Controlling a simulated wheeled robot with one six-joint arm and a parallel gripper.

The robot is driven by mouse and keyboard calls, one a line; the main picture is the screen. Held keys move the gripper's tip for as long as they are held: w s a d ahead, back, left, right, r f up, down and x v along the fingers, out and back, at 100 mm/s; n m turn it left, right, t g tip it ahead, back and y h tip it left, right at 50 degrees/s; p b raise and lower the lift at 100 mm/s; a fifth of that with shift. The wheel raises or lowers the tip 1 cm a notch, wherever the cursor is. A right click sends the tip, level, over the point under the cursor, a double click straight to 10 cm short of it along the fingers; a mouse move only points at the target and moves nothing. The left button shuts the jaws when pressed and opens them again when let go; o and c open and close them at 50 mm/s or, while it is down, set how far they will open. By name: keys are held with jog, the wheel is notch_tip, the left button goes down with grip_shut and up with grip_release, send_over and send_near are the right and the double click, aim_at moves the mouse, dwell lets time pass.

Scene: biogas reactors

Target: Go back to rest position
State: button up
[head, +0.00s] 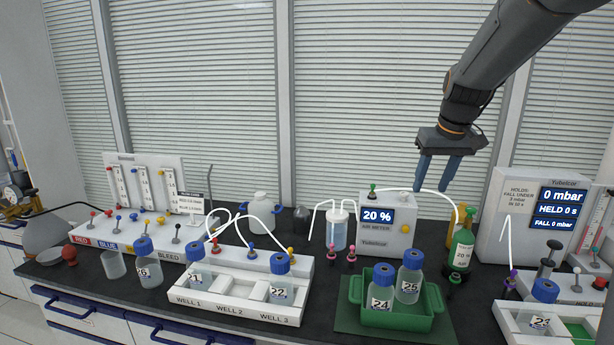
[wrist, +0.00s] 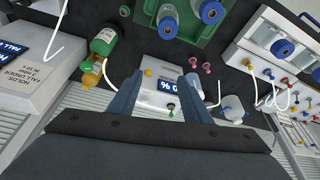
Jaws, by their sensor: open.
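My gripper (head: 437,176) hangs above the back of the bench in the head view, over the right side of the gas meter (head: 375,240). Its two blue fingers point down, apart and with nothing between them. In the wrist view my gripper (wrist: 160,85) is open. The meter, reading 20 %, shows beyond and between the fingers there (wrist: 158,99). The fingers appear clear of the meter and of the green gas bottle (head: 461,248) to its right.
The well rack (head: 240,305) holds bottles 21 and 22. A pressure box (head: 515,215) reading 0 mbar stands right. White tubing (head: 420,191) arches from the meter near the fingers. Window blinds stand behind.

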jog(key=s+a+f+g+b, duration=0.1)
jog(key=s+a+f+b, duration=0.3)
jog(key=s+f, duration=0.9)
jog(key=s+a+f+g+b, duration=0.2)
jog(key=s+a+f+b, duration=0.2)
jog(key=s+f, duration=0.9)
jog(key=a+f, duration=0.1)
jog(key=a, duration=0.2)
jog(key=shift+s+a, duration=0.15)
jog(key=shift+a, duration=0.25)
jog(key=shift+f, duration=0.1)
dwell(2.4)
